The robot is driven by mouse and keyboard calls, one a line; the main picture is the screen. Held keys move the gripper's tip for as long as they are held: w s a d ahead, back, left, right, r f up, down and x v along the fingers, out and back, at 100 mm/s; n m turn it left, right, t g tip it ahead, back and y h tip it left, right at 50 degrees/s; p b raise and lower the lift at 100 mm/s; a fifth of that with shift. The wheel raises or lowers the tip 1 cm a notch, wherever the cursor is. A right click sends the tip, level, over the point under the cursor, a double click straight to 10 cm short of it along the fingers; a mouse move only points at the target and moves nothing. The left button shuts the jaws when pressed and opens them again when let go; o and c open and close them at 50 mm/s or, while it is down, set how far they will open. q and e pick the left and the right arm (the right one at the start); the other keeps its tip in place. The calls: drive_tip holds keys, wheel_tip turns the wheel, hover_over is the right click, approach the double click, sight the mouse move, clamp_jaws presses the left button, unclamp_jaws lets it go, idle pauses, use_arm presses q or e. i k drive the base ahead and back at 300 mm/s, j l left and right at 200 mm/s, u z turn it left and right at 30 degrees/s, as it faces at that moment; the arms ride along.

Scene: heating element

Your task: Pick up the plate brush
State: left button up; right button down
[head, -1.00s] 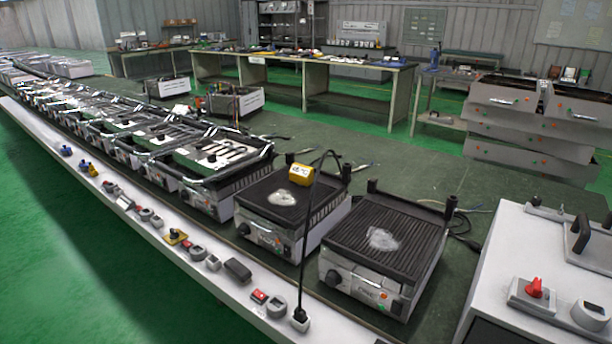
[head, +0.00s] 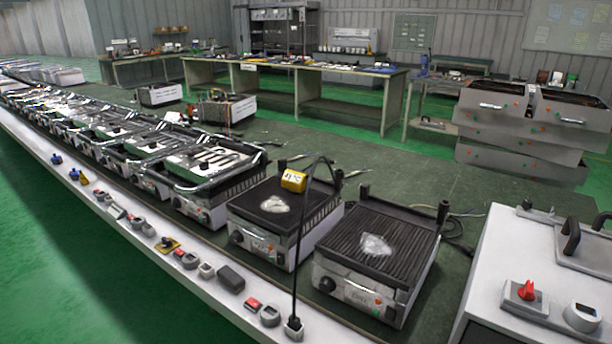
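I cannot make out a plate brush for certain in the head view. Two open grill units stand in the foreground, a left one (head: 268,247) and a right one (head: 350,292), each with a black plate and a whitish patch on it. A yellow block with dark markings (head: 293,181) sits at the back of the left grill. Neither of my grippers is in view.
The white ledge (head: 235,308) carries several small switches and dials. A long row of units (head: 212,160) runs back to the left. A white cabinet (head: 490,262) with a red knob (head: 526,289) stands at the right. Green workbenches (head: 296,78) stand behind.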

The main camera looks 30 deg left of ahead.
sight(233, 280)
drive_tip(key=u, duration=1.55)
drive_tip(key=i+j+z, duration=0.1)
drive_tip(key=j, duration=0.4)
drive_tip(key=i+j+z, duration=0.1)
drive_tip(key=j, duration=0.4)
drive_tip(key=i+j+z, duration=0.1)
drive_tip(key=j, duration=0.4)
